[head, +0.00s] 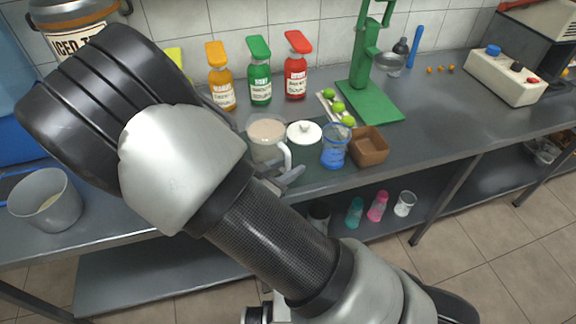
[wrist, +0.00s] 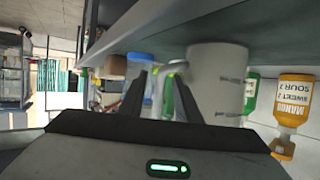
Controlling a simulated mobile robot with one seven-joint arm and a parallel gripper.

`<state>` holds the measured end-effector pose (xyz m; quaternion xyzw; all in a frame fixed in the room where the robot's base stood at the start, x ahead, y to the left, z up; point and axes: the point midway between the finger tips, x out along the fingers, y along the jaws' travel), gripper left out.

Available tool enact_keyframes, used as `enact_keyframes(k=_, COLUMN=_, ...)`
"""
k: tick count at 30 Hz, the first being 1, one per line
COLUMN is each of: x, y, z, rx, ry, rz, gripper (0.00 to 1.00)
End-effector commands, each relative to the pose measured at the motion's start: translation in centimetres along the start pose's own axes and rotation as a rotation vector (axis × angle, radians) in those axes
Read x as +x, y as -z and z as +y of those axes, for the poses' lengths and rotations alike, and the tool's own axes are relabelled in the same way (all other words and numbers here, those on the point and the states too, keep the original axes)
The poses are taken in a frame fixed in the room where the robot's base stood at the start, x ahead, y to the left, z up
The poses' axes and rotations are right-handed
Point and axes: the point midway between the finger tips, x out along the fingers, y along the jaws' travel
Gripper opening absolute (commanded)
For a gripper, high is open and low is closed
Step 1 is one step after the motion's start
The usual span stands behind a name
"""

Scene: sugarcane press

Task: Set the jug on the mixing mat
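The jug (head: 265,146), translucent with beige contents and a white handle (head: 287,157), stands upright near the counter's front edge. The dark green mixing mat (head: 312,173) lies to its right; I cannot tell whether the jug's base touches it. My gripper (head: 280,183) is at the handle, on the jug's near side. In the wrist view, which is tilted, the gripper's fingers (wrist: 161,84) stand apart with the handle between them and a gap beside the left finger. The jug (wrist: 217,75) is right of the fingers there. My arm hides part of the counter.
A white lid (head: 304,134), a blue cup (head: 335,150) and a brown box (head: 369,148) stand close right of the jug. Orange (head: 221,87), green (head: 260,83) and red (head: 296,77) bottles stand behind, with a green press (head: 370,102).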

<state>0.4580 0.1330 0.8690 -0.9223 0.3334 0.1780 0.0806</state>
Motion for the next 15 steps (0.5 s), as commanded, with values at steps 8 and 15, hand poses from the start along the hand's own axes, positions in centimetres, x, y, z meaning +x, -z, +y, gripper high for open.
enact_keyframes(k=8, x=-0.1, y=0.1, z=0.0, rx=0.000, ry=0.000, rz=0.000, gripper=0.30)
enact_keyframes(k=15, x=-2.9, y=0.4, z=-0.1, rx=0.001, ry=0.004, rz=-0.003, gripper=0.30)
